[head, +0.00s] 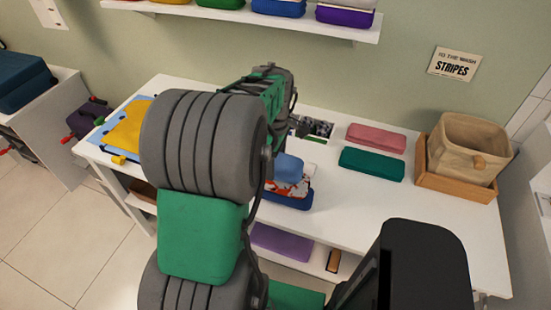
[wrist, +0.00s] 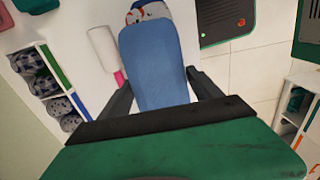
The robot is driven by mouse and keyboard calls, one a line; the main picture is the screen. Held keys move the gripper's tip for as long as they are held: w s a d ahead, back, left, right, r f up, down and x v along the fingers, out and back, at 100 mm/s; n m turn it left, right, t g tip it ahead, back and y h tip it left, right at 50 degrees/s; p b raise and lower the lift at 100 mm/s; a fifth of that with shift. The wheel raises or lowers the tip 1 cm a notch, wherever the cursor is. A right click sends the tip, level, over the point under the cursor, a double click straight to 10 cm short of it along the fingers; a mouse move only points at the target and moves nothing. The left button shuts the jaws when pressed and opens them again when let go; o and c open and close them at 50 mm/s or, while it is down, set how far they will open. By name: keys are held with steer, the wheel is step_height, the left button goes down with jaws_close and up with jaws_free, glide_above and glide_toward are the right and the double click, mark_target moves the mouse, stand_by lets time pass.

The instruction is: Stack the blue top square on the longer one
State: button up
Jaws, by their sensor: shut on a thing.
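The light blue folded top (wrist: 155,60) is between the two fingers of my gripper (wrist: 158,76), which is shut on it. In the head view the blue top (head: 288,167) is partly behind my arm, directly above a red-and-white patterned folded piece (head: 301,187). Under that lies a dark blue folded piece (head: 296,202) near the table's front edge. The patterned piece also shows in the wrist view (wrist: 148,12), just past the blue top's far end. I cannot tell whether the blue top rests on it. My gripper is hidden in the head view.
Pink (head: 376,138) and teal (head: 371,164) folded pieces lie on the white table (head: 420,220), left of a cloth basket (head: 468,145) in a wooden tray. A yellow folded piece (head: 128,128) lies at the left. A lint roller (wrist: 102,48) lies beside the blue top. The right front is clear.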

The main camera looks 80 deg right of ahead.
steer(key=shift+f, duration=0.35)
stand_by(0.5)
steer(key=o, duration=1.1)
steer(key=shift+c, duration=0.2)
steer(key=shift+c, duration=0.5)
steer(key=shift+r, duration=0.1)
step_height(320, 180, up, 9)
steer(key=p, duration=0.6)
